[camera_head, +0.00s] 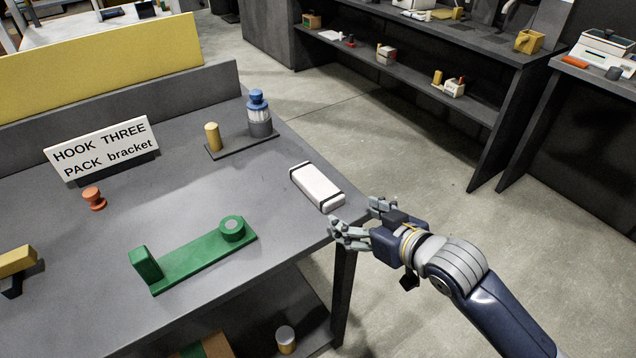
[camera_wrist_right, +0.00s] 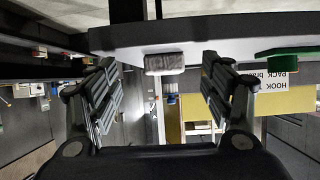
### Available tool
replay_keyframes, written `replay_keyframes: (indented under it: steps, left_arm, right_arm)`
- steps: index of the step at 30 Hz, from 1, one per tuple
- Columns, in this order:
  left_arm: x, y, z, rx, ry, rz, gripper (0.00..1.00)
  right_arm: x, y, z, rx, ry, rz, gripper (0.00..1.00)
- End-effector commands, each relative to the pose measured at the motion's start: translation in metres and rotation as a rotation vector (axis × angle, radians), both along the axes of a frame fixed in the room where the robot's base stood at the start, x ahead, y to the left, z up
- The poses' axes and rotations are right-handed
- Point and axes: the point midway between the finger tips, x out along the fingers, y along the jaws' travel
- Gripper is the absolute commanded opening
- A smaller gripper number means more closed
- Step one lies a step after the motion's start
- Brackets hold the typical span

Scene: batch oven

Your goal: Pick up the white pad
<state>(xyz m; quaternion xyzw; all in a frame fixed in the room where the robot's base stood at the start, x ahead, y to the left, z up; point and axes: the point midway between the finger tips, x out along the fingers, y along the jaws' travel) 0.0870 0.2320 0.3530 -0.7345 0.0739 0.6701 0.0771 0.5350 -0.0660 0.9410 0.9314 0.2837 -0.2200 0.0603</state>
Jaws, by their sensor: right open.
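The white pad (camera_head: 317,186), a white block with dark bands at its ends, lies flat near the right edge of the grey table. My right gripper (camera_head: 354,218) is open and empty, just off the table's right corner, close to the near end of the pad but apart from it. In the right wrist view the picture is upside down; the pad's end (camera_wrist_right: 165,63) shows beyond and between the open fingers (camera_wrist_right: 160,85). My left gripper is not in view.
On the table (camera_head: 200,185) are a green bracket (camera_head: 190,266), an orange knob (camera_head: 94,198), a sign (camera_head: 103,148) and a dark plate (camera_head: 240,144) with a blue-topped bottle (camera_head: 258,112) and a tan cylinder (camera_head: 212,137). The surface around the pad is clear.

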Motion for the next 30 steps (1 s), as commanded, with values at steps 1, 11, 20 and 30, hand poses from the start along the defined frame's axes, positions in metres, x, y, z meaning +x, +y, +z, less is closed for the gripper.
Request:
replay_keyframes:
  steps: [1, 11, 20, 30]
  left_arm:
    - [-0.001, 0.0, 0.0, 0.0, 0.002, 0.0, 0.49]
    - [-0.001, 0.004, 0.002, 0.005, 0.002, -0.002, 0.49]
    - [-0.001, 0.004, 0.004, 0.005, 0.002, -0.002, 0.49]
    - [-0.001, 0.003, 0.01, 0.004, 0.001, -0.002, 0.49]
  right_arm:
    - [0.003, 0.003, 0.013, 0.006, -0.025, 0.018, 0.73]
    - [0.018, 0.021, 0.031, 0.033, -0.061, 0.058, 0.73]
    - [0.046, 0.041, 0.017, 0.032, -0.062, 0.058, 0.73]
    - [0.067, 0.053, 0.007, 0.031, -0.061, 0.057, 0.73]
